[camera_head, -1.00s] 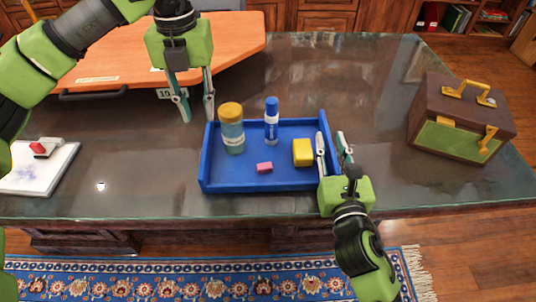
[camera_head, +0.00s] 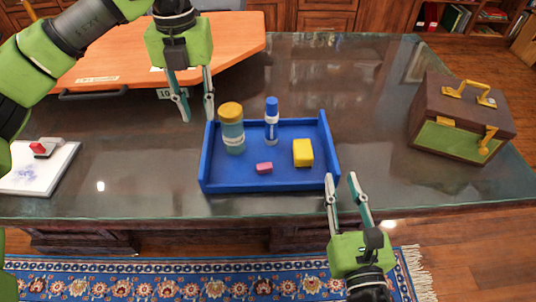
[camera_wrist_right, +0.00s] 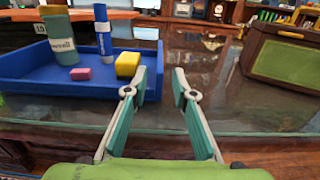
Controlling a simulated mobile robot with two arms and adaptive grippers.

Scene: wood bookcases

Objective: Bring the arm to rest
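My right gripper (camera_head: 345,182) is open and empty at the front edge of the desk, just right of and in front of the blue tray's near right corner. In the right wrist view its two fingers (camera_wrist_right: 160,80) are apart with nothing between them. My left gripper (camera_head: 195,108) is open and empty above the desk, behind and left of the tray. The blue tray (camera_head: 225,186) holds a jar with a yellow lid (camera_head: 232,130), a glue stick with a blue cap (camera_head: 271,122), a pink eraser (camera_head: 264,168) and a yellow block (camera_head: 303,153).
A brown and green case (camera_head: 465,115) with yellow handles stands at the right of the dark desk (camera_head: 370,100). A white board (camera_head: 40,170) with a red-topped item (camera_head: 42,148) lies at the left. An orange board (camera_head: 150,50) is at the back left.

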